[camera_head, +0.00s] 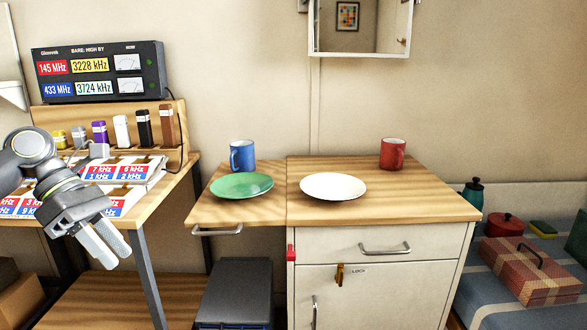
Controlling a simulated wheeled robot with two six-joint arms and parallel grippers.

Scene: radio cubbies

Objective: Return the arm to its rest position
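My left arm comes in from the left edge, over the front of the left desk. My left gripper (116,259) hangs below the arm in front of the desk's right front edge, pointing down and to the right. Its two grey fingers lie close together with nothing visible between them. It touches no object that I can see. The arm hides part of the desk and of the labelled cubbies (130,171). My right gripper is not in view.
A radio unit (99,72) stands behind a row of coloured handsets. A blue mug (242,155), green plate (241,186), white plate (333,186) and red mug (392,153) stand on the cabinet top (420,200). A dark bin (237,292) stands below. A bench with boxes is right.

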